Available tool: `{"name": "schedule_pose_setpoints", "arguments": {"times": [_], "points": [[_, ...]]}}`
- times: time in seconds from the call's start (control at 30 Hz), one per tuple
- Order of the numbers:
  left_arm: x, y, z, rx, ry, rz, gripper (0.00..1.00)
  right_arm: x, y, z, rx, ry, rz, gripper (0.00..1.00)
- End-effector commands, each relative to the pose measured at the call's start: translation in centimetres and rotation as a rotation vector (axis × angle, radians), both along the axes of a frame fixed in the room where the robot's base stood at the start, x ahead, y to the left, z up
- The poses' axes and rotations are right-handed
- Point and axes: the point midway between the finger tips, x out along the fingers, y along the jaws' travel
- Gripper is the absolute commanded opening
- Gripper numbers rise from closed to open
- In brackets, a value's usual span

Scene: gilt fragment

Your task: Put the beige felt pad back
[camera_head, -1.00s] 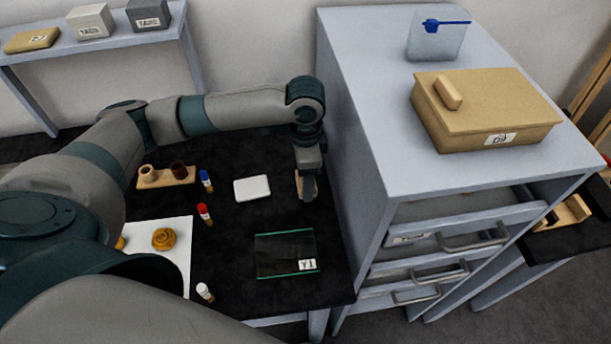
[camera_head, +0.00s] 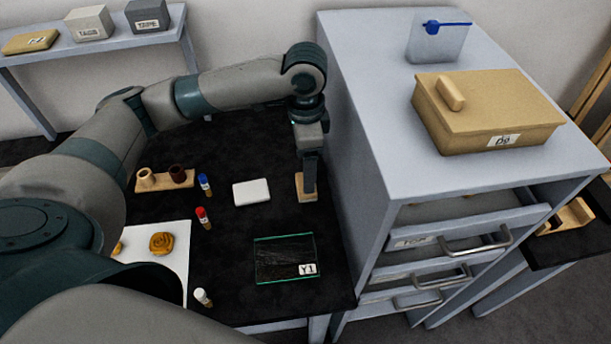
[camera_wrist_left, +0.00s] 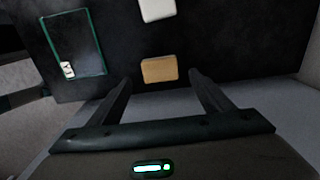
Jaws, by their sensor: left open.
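The beige felt pad (camera_head: 300,188) lies flat on the black bench top, near its right edge beside the drawer cabinet. In the left wrist view the pad (camera_wrist_left: 159,70) shows whole, just beyond the fingertips and between their lines. My left gripper (camera_head: 309,192) points down over the pad in the head view, and its finger covers part of it. In the left wrist view my left gripper (camera_wrist_left: 160,77) is open with nothing between its fingers. My right gripper is not in view.
A white block (camera_head: 251,192) and a glass plate labelled Y1 (camera_head: 285,250) lie nearby. Several capped vials, including a blue-capped one (camera_head: 205,185), stand to the left. The grey cabinet (camera_head: 350,150) rises close on the right, its top drawer (camera_head: 470,232) partly open.

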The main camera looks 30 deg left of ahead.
Motion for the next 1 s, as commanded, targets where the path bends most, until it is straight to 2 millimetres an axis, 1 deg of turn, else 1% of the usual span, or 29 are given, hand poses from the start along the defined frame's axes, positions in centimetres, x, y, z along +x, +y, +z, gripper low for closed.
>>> {"name": "schedule_pose_setpoints", "arguments": {"times": [0.1, 0.2, 0.3, 0.4, 0.67, 1.0], "points": [[0.1, 0.0, 2.1, -0.001, -0.005, 0.000, 0.73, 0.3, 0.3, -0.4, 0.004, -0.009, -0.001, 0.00], [0.1, 0.0, 3.6, 0.000, -0.004, -0.001, 0.73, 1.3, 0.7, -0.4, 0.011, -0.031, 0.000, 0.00], [0.1, 0.0, 4.7, -0.001, -0.002, 0.000, 0.73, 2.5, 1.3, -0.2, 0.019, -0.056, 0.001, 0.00], [0.0, 0.0, 5.3, 0.000, -0.001, 0.000, 0.73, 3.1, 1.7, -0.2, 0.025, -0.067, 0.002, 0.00], [0.0, 0.0, 5.6, 0.000, 0.000, 0.000, 0.73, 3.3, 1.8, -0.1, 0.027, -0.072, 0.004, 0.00], [0.0, 0.0, 5.6, 0.000, 0.000, 0.000, 0.73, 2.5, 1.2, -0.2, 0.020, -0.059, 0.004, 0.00]]}}
